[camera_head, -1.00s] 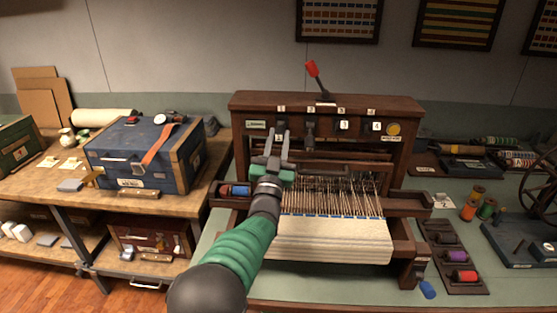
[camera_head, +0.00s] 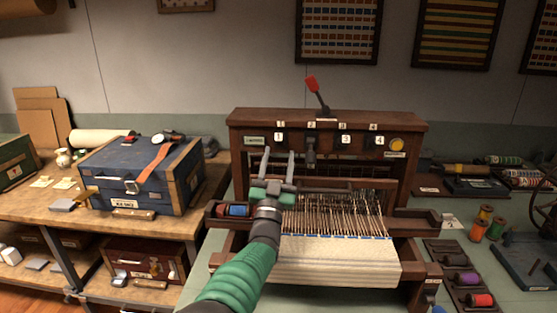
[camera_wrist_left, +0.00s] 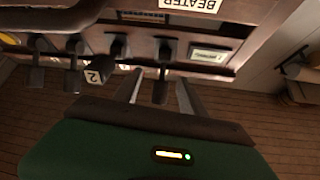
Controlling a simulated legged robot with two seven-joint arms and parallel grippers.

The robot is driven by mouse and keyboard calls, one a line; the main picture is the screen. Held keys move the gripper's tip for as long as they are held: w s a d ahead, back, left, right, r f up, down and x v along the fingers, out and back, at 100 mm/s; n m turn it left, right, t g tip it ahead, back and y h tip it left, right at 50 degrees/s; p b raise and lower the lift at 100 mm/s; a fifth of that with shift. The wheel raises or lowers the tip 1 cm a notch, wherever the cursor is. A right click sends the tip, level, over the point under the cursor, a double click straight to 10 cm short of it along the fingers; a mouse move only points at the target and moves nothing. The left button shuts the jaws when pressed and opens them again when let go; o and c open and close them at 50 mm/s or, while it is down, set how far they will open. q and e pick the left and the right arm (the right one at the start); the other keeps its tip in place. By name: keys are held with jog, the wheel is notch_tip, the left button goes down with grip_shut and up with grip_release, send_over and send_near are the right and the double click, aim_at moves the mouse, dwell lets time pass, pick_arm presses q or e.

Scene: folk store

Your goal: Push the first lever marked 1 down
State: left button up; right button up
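The dark loom (camera_head: 415,125) has a row of levers on its upper beam. The first lever (camera_head: 278,138), with a white 1 plate, is at the left end of this row. My left gripper (camera_head: 277,158) is open, its two fingers apart, pointing at the beam just below that lever. In the left wrist view, which looks upside down, a dark lever (camera_wrist_left: 161,86) shows between the finger tips, with no clear contact. The second lever (camera_head: 310,150) hangs lower than its neighbours; a 2 plate (camera_wrist_left: 93,76) shows in the wrist view. My right gripper is out of view.
A red-tipped handle (camera_head: 312,84) rises from the loom top. Warp threads (camera_head: 335,215) and cream cloth (camera_head: 335,262) lie below my arm. A blue chest (camera_head: 120,170) stands on the left bench. Thread spools (camera_head: 478,228) stand at right.

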pick_arm(q)
jog(key=s+a+f, duration=0.1)
jog(key=s, duration=1.3)
jog(key=shift+s+a+f+b, duration=0.15)
jog(key=shift+s+f+b, duration=0.1)
jog(key=shift+s+b, duration=0.15)
jog(key=shift+w, duration=0.1)
